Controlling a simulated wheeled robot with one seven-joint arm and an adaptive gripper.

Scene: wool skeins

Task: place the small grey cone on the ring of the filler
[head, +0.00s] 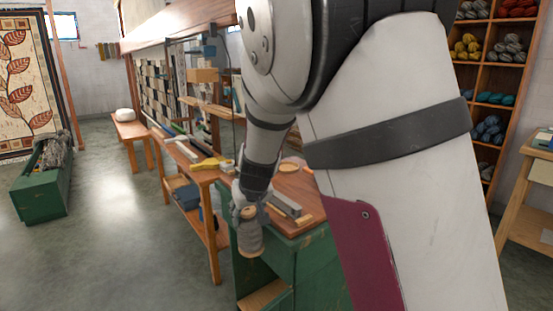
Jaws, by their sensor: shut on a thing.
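My gripper (245,209) is shut on a small grey cone (250,238) with a tan end. It holds the cone about upright, in front of the left corner of a green cabinet with a brown top. The fingers cover the upper part of the cone. I cannot pick out the filler or its ring; my large arm hides the right part of the cabinet top.
The brown top (302,188) carries a long grey block (285,204) and a flat orange round piece (291,167). A wooden bench with a yellow tool (206,163) stands left. A green crate (42,190) is on the floor far left. The floor between is clear.

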